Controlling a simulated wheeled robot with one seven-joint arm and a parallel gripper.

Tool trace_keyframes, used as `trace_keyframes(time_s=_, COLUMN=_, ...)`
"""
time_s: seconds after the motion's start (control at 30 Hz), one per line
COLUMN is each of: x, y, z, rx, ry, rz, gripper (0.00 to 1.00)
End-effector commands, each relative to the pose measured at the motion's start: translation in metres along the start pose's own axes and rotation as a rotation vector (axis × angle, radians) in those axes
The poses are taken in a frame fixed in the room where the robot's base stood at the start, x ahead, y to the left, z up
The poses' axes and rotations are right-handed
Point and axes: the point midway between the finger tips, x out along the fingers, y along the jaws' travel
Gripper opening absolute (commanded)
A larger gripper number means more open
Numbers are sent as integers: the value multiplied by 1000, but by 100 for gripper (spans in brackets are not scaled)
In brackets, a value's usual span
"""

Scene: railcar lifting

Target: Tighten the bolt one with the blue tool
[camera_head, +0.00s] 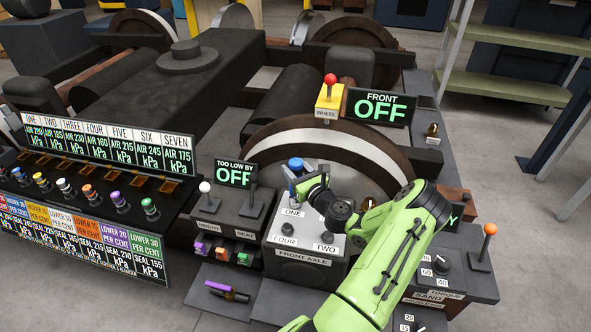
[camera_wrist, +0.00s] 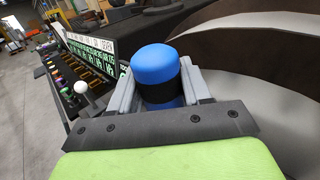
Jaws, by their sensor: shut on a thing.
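The blue tool (camera_head: 296,163) is upright between the fingers of my gripper (camera_head: 299,182), above the front axle box. In the wrist view its rounded blue top (camera_wrist: 156,65) stands between the two grey fingers (camera_wrist: 158,92), which are shut on it. The front axle box (camera_head: 300,250) has a light top with the label ONE (camera_head: 292,212) just below the tool in the picture. Bolt one itself is hidden behind the tool and gripper, so I cannot tell whether the tool touches it. The bolts by FOUR (camera_head: 287,229) and TWO (camera_head: 326,238) are visible.
A purple-ended tool (camera_head: 221,287) lies on a low grey shelf. Coloured slots (camera_head: 222,250) sit left of the axle box. A white-knobbed lever (camera_head: 205,188) stands nearby. The large wheel (camera_head: 335,140) rises close behind, with a red-knobbed WHEEL lever (camera_head: 330,80) above.

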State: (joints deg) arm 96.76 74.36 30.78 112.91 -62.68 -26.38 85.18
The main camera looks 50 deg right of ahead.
Motion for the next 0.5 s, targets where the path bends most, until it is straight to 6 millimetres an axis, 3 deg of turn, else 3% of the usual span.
trace_keyframes(time_s=0.27, x=-1, y=0, z=-2, rx=0, ry=9, rz=1, gripper=6)
trace_keyframes(time_s=0.5, x=0, y=0, z=16, rx=0, ry=6, rz=1, gripper=6)
